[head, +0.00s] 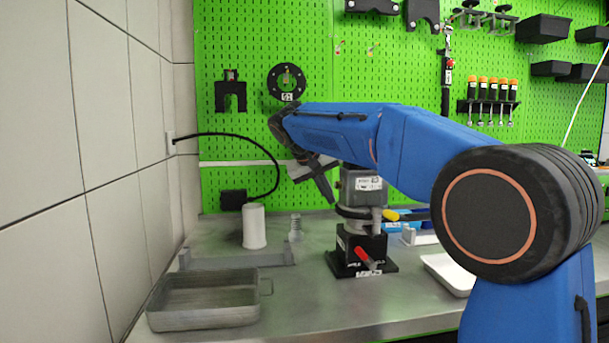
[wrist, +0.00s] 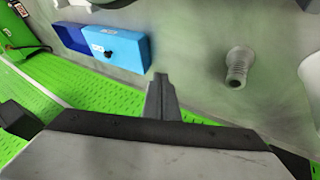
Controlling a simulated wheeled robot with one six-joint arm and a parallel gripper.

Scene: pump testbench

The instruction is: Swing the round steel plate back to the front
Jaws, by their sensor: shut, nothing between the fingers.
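The testbench unit stands on the table in the head view, with a grey housing (head: 362,188) over a black base block (head: 362,255). A dark round plate edge (head: 352,212) shows between housing and base. I cannot tell for sure that it is the round steel plate, and much of it is hidden. My gripper (head: 329,198) points down just left of the housing, close to the plate edge. Contact cannot be told. The fingers are together and empty; they also show in the wrist view (wrist: 162,88). No round plate is clear there.
A red handle (head: 361,254) and a yellow handle (head: 391,215) stick out of the unit. A white cylinder (head: 254,226), a threaded steel fitting (head: 295,228) and a metal tray (head: 205,300) stand left.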

